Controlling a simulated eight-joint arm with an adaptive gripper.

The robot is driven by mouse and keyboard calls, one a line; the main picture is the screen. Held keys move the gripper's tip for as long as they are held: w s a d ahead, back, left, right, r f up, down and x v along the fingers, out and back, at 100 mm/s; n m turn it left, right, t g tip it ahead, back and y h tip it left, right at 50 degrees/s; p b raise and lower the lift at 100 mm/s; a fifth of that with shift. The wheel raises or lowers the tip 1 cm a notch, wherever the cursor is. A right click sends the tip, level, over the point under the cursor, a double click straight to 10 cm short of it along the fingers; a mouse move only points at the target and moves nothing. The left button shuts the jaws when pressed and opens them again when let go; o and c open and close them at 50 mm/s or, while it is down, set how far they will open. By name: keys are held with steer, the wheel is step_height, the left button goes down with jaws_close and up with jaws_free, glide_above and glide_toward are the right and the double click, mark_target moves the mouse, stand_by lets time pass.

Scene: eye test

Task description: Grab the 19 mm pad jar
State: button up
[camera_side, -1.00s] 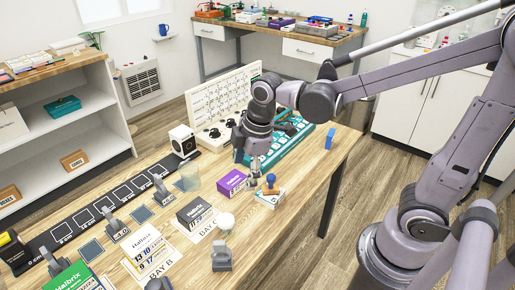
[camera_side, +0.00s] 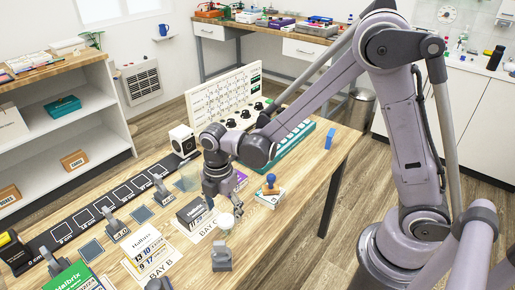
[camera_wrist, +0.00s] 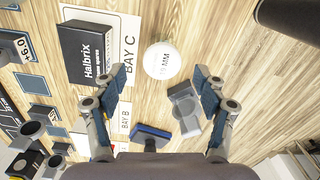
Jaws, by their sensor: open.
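The pad jar, a small round jar with a white lid, stands on the wooden bench in front of the black box in the side view (camera_side: 225,222). In the wrist view its lid (camera_wrist: 163,60) faces me, and its print ends in "MM"; the number is hard to read. My gripper (camera_side: 224,207) is just above the jar, pointing down. In the wrist view my gripper (camera_wrist: 163,76) is open, with fingertips wide apart and nothing between them; the jar lies a little beyond, centred between them.
A black Halbrix box (camera_wrist: 88,55) on the BAY C card (camera_wrist: 126,48) is close to the left finger. A grey stand (camera_side: 221,257) is nearby. Bare bench lies right of the jar.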

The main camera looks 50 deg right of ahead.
mark_target(225, 219)
steer(key=shift+s+f, duration=0.15)
steer(key=shift+f, duration=2.8)
steer(key=c, duration=1.3)
